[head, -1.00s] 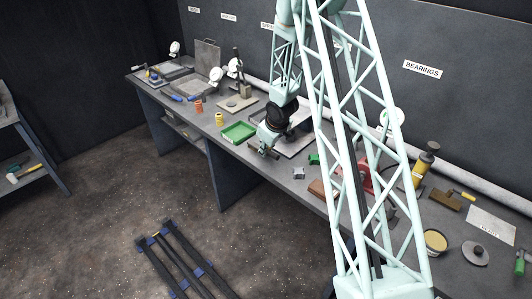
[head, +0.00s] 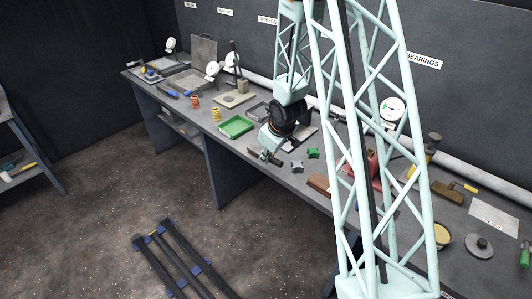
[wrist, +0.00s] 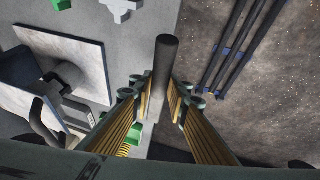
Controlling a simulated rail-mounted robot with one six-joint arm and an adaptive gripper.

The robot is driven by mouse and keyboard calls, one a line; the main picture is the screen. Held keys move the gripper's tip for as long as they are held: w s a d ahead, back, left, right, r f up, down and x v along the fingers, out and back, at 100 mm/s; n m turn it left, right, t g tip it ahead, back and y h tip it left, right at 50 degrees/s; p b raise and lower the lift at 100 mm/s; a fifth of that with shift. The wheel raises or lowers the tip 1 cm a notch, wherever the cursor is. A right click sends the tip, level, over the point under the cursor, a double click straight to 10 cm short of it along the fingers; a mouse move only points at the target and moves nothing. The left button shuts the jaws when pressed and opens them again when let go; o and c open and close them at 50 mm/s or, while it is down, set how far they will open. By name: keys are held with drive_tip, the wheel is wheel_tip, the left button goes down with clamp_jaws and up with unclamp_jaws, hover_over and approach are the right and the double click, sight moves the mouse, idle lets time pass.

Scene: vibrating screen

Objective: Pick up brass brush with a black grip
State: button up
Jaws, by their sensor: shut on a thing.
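The dark round grip (wrist: 166,58) of the brush stands out between my fingertips in the wrist view. My gripper (wrist: 160,92) is shut on it, with one finger on each side. The brass bristles cannot be made out clearly. In the head view my gripper (head: 268,155) is at the front edge of the bench, just right of the green tray. The brush is too small there to tell apart from the fingers.
The green tray (head: 236,127) lies on the long grey bench (head: 283,178). A grey block (head: 297,166) and a green block (head: 313,153) lie right of my gripper. A brown block (head: 318,183) is farther right. Dark rails (head: 180,262) lie on the floor.

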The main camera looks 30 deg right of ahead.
drive_tip(key=shift+s+a+r+b, duration=0.15)
drive_tip(key=shift+s+a, duration=0.15)
drive_tip(key=shift+s, duration=0.6)
drive_tip(key=shift+s+a+r+b, duration=0.1)
drive_tip(key=shift+s+a+b, duration=0.15)
drive_tip(key=shift+s, duration=0.7)
drive_tip(key=shift+s+a+r+b, duration=0.1)
drive_tip(key=shift+s+a, duration=0.25)
drive_tip(key=shift+s, duration=0.55)
drive_tip(key=shift+w+a, duration=0.1)
drive_tip(key=w+a+f+m+h, duration=0.1)
drive_tip(key=a+f+m, duration=0.1)
drive_tip(key=a, duration=0.7)
drive_tip(key=w+a+f+m+h, duration=0.1)
drive_tip(key=a+m, duration=0.1)
drive_tip(key=a, duration=0.7)
drive_tip(key=shift+w+f+m+g, duration=0.2)
drive_tip(key=shift+f+m+g, duration=0.1)
drive_tip(key=shift+f+m, duration=0.1)
drive_tip(key=shift+r, duration=0.15)
